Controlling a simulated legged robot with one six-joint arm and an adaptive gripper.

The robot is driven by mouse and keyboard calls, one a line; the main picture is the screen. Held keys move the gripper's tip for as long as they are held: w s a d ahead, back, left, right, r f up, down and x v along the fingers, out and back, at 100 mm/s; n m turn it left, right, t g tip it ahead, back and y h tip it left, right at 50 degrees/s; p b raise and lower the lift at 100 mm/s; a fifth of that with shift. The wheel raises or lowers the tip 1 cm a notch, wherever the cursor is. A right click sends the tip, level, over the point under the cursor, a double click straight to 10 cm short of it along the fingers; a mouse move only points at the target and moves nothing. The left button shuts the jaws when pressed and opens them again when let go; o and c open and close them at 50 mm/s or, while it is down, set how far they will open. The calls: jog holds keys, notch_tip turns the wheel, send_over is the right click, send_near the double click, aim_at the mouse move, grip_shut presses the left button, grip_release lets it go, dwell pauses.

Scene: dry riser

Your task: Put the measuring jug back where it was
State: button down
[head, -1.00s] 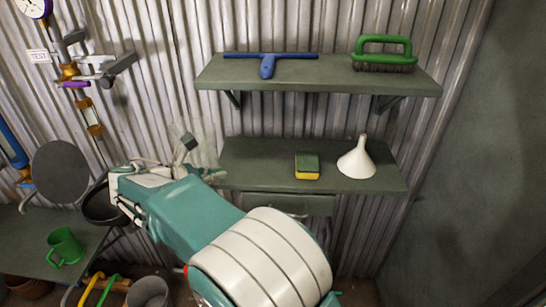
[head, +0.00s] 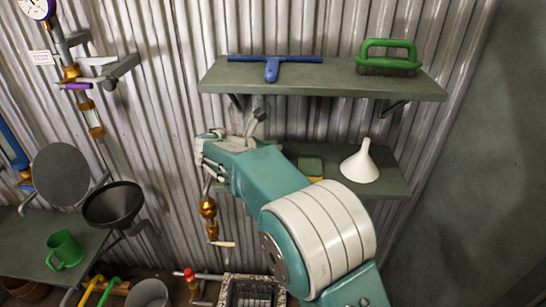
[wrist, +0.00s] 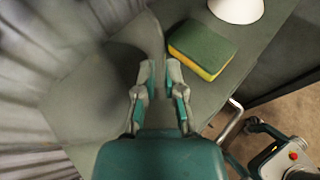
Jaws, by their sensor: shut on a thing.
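The measuring jug looks clear and see-through. In the head view only a faint part of the measuring jug (head: 237,121) shows beside my gripper (head: 257,117), at the left end of the lower shelf (head: 388,186). In the wrist view the jug (wrist: 105,88) is a pale, blurred shape to the left of my fingers. My gripper (wrist: 160,75) is shut on the jug, with a small gap between the fingers. The jug is over the shelf, left of the sponge (wrist: 203,47). I cannot tell whether its base touches the shelf.
The green and yellow sponge (head: 311,166) and a white funnel (head: 360,163) stand on the lower shelf. The upper shelf (head: 330,84) holds a blue squeegee (head: 272,68) and a green brush (head: 388,56).

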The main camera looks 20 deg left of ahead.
notch_tip(320, 180, down, 3)
jog(key=shift+a+f, duration=0.1)
jog(key=shift+d, duration=0.3)
jog(key=shift+f, duration=0.15)
jog(key=c, duration=0.9)
grip_release()
jog(key=shift+a, duration=0.1)
jog(key=shift+o, duration=0.8)
jog(key=shift+a, duration=0.15)
